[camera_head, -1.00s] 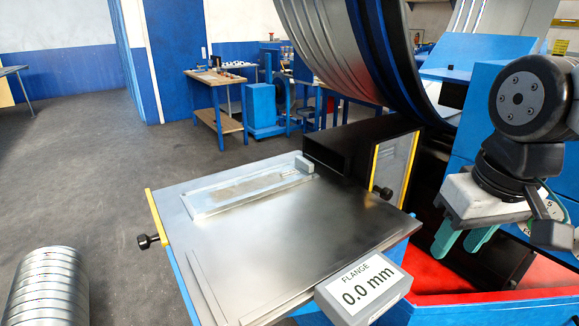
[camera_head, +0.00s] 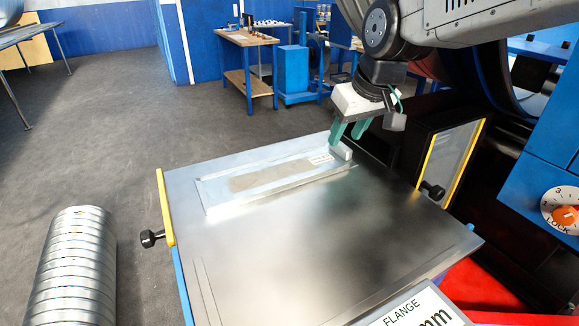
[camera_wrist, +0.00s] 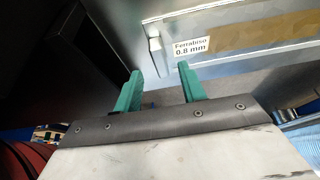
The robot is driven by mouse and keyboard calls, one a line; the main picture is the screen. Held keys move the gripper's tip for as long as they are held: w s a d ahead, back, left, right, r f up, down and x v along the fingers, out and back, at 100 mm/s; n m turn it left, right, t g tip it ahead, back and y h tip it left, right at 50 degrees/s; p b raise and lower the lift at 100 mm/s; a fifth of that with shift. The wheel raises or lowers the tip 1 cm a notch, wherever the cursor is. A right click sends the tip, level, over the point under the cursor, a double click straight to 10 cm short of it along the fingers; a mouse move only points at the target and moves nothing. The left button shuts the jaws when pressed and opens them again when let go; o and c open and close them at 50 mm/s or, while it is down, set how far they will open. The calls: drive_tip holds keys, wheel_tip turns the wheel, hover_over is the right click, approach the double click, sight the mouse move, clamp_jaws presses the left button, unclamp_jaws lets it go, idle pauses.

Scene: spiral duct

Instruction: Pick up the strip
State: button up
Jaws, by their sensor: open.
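The strip (camera_head: 272,176) is a flat grey-brown piece lying in a shallow metal holder (camera_head: 209,197) on the steel table. A white label reading 0.8 mm (camera_head: 320,159) lies at its right end. In the wrist view the strip (camera_wrist: 262,33) shows tan, with the label (camera_wrist: 190,46) at its left end. My gripper (camera_head: 347,134) is open and empty, its two green fingers pointing down near the holder's right end, by a small metal block (camera_head: 341,151). In the wrist view the fingers (camera_wrist: 160,71) are apart from each other, short of the label.
The steel table (camera_head: 300,240) is otherwise mostly bare. A dark box with a yellow-edged panel (camera_head: 450,165) stands at its right. A black knob (camera_head: 150,239) sticks out on the left.

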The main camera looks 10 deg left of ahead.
drive_tip(key=shift+x, duration=1.4)
clamp_jaws()
drive_tip(key=shift+r, duration=0.15)
